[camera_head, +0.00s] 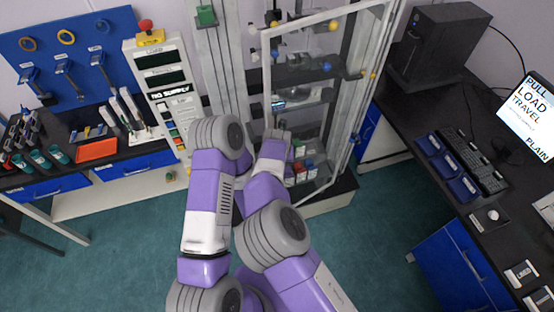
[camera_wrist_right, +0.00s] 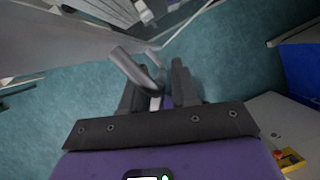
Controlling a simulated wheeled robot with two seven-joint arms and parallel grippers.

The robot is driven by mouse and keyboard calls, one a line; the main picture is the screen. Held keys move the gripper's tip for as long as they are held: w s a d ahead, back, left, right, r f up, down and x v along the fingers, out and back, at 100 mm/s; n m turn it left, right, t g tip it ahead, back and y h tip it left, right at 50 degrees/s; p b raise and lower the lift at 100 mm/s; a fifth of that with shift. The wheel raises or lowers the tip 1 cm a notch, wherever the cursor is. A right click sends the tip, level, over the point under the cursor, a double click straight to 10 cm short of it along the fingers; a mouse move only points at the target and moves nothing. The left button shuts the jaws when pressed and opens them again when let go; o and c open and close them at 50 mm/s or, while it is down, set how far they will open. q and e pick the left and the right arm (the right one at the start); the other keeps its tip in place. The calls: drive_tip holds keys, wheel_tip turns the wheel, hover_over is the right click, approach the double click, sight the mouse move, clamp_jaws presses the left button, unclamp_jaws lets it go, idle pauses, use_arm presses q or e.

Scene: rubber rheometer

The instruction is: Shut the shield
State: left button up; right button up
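The shield (camera_head: 266,82) is a clear panel in a pale frame at the front of the test machine in the head view. It appears swung open, standing out at an angle from the machine. In the right wrist view, my right gripper (camera_wrist_right: 157,80) has its two dark fingers apart. A grey bar (camera_wrist_right: 133,70), probably the shield's handle, lies in front of and beside the left finger; I cannot tell if they touch. A pale panel (camera_wrist_right: 50,40) fills the upper left there. My left gripper is hidden in the head view.
Both my arms reach up the middle of the head view. A bench with tools and an orange tray (camera_head: 96,150) stands left, beside a control panel with a red button (camera_head: 146,25). A desk with a black computer tower (camera_head: 432,62) and monitor (camera_head: 527,115) stands right. The floor between is clear.

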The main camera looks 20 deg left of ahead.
drive_tip(key=shift+o, duration=0.5)
drive_tip(key=shift+r, duration=0.1)
drive_tip(key=shift+s+r, duration=0.1)
drive_tip(key=shift+r, duration=0.2)
drive_tip(key=v, duration=0.6)
drive_tip(key=shift+s+r+b, duration=0.2)
drive_tip(key=shift+r+b, duration=0.1)
drive_tip(key=shift+b, duration=0.1)
drive_tip(key=shift+d, duration=0.15)
